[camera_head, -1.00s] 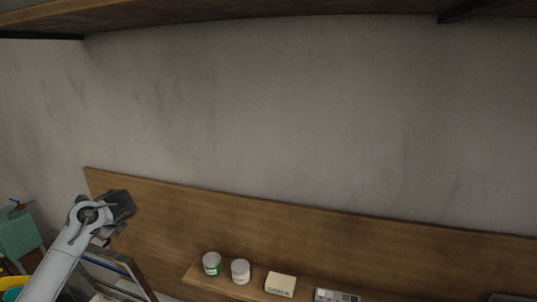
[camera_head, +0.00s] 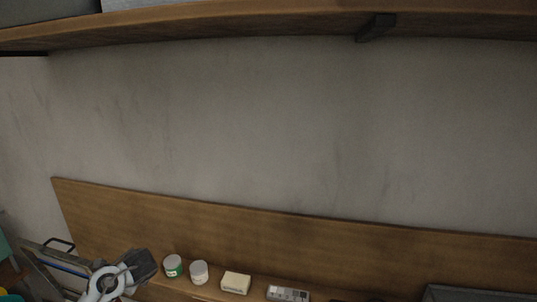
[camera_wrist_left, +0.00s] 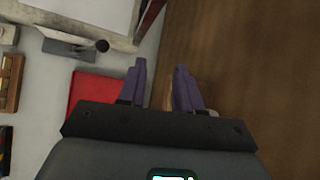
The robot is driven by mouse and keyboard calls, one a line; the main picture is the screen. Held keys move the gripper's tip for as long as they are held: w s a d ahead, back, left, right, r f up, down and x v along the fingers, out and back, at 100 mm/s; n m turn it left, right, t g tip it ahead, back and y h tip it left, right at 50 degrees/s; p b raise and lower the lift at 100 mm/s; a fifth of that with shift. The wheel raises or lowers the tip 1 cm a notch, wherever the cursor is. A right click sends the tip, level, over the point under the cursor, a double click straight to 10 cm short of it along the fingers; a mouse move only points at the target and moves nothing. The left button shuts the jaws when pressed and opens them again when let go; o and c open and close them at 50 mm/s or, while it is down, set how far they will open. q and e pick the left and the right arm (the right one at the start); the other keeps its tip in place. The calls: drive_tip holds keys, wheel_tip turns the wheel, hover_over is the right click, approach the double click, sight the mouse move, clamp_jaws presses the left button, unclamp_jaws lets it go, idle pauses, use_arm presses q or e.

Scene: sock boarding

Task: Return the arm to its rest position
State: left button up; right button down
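My left arm shows at the lower left of the head view, with the dark wrist part (camera_head: 140,265) in front of the wooden back panel (camera_head: 200,215). Its fingertips cannot be made out there. In the left wrist view the two purple fingers of my left gripper (camera_wrist_left: 161,68) stand apart with nothing between them, so it is open and empty. A brown wooden surface (camera_wrist_left: 240,70) lies on the right and a pale surface with a red flat item (camera_wrist_left: 92,92) on the left. My right arm and gripper are not in view.
Two small jars, one green and white (camera_head: 173,266) and one white (camera_head: 199,272), a cream box (camera_head: 236,283) and a grey-white box (camera_head: 288,293) stand on a ledge near the wrist. A wooden shelf (camera_head: 220,22) runs overhead. The wall (camera_head: 250,120) between is bare.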

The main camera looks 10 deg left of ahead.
use_arm(q)
drive_tip(key=s+d+f+n+h+p, duration=0.25)
drive_tip(key=s+d+f, duration=0.35)
drive_tip(key=s+d, duration=0.35)
drive_tip(key=s+d+f+n+h+p, duration=0.25)
drive_tip(key=s+d+f, duration=0.35)
drive_tip(key=s+d, duration=0.4)
drive_tip(key=s+d+r+n+h+p, duration=0.1)
drive_tip(key=s+d+r+n, duration=0.1)
drive_tip(key=s, duration=0.4)
drive_tip(key=s+d+r+n+p, duration=0.1)
drive_tip(key=s+d+r+n, duration=0.1)
drive_tip(key=s+n, duration=0.3)
drive_tip(key=s+d+r+n+h+p, duration=0.1)
drive_tip(key=s+d+r+n, duration=0.1)
drive_tip(key=s, duration=0.7)
drive_tip(key=shift+s+d+r+n+g+h+p, duration=0.2)
drive_tip(key=shift+s+n+g+h+p, duration=0.15)
drive_tip(key=shift+n, duration=0.35)
drive_tip(key=shift+w, duration=0.15)
